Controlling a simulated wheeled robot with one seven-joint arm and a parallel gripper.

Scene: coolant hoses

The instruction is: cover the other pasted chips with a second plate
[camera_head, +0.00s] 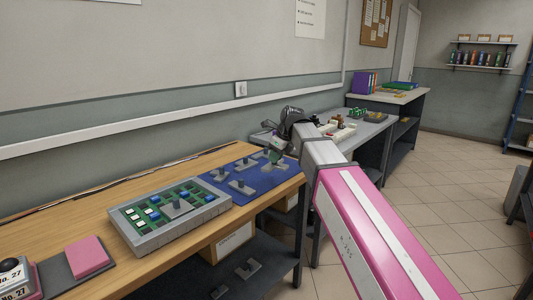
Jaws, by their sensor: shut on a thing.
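The green board (140,213) lies in a grey tray (133,240) on the wooden bench. White chips (141,223) and blue chips (154,215) show on it. One grey plate with an upright knob (177,208) rests on the board's near-middle part, hiding what is under it. Several similar grey plates (241,187) lie on a blue mat (262,190) to the right. My gripper (272,152) is over the mat's far right part, shut on what looks like a plate's knob. The fingers are small and partly hidden by my arm; I cannot tell whether that plate touches the mat.
A pink pad (85,256) and "No. 27" boxes (15,278) are at the bench's left end. The wall is close behind the bench. A grey table (368,130) with small items stands beyond my arm. A lower shelf (225,287) holds grey parts.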

